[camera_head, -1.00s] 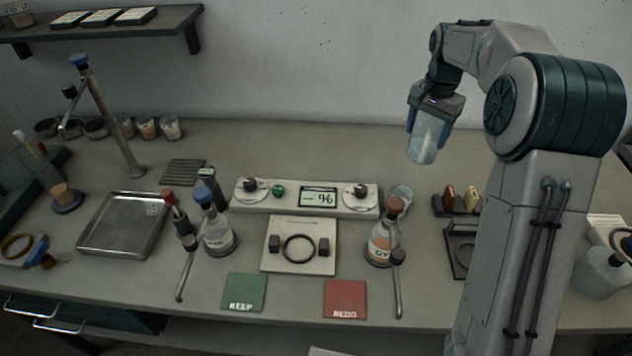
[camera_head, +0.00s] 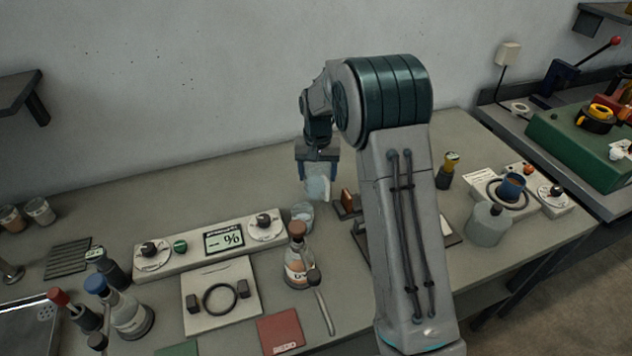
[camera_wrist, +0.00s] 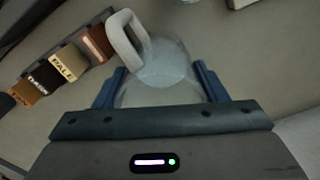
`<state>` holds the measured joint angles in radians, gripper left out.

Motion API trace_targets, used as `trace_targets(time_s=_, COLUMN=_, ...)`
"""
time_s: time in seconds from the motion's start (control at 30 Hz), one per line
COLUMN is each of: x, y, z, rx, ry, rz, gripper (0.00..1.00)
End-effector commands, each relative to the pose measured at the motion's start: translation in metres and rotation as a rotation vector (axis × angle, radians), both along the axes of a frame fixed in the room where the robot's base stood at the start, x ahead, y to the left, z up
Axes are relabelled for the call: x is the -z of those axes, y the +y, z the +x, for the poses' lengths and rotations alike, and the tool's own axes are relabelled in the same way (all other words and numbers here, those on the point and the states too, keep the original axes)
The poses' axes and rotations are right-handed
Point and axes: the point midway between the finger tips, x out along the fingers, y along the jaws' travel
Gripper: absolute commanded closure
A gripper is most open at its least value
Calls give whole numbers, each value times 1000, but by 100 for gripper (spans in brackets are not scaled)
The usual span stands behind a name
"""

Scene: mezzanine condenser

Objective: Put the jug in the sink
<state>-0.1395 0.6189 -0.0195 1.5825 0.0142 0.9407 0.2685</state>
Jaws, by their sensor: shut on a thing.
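The jug (camera_head: 317,187) is clear and pale, with a whitish handle (camera_wrist: 127,40) that shows in the wrist view. My gripper (camera_head: 318,170) is shut on the jug, with a blue finger on each side of its body in the wrist view. It holds the jug in the air over the back part of the bench. The sink (camera_head: 28,330), a shallow metal basin with drain holes, is cut off at the left edge of the head view, far left of my gripper. The foot of its tap stand (camera_head: 8,271) shows behind it.
A small glass (camera_head: 302,214) and a brown-capped bottle (camera_head: 297,262) stand near the jug. The meter box (camera_head: 225,240), blue-capped bottle (camera_head: 128,312) and red-topped bottle (camera_head: 85,316) stand between jug and sink.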

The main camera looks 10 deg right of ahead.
Motion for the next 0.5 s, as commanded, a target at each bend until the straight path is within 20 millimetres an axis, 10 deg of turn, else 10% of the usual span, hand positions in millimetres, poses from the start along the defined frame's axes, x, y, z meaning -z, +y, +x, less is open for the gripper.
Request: trace_targets(time_s=0.5, x=41, y=-2, z=0, rx=3, ry=0, rz=0, gripper=60)
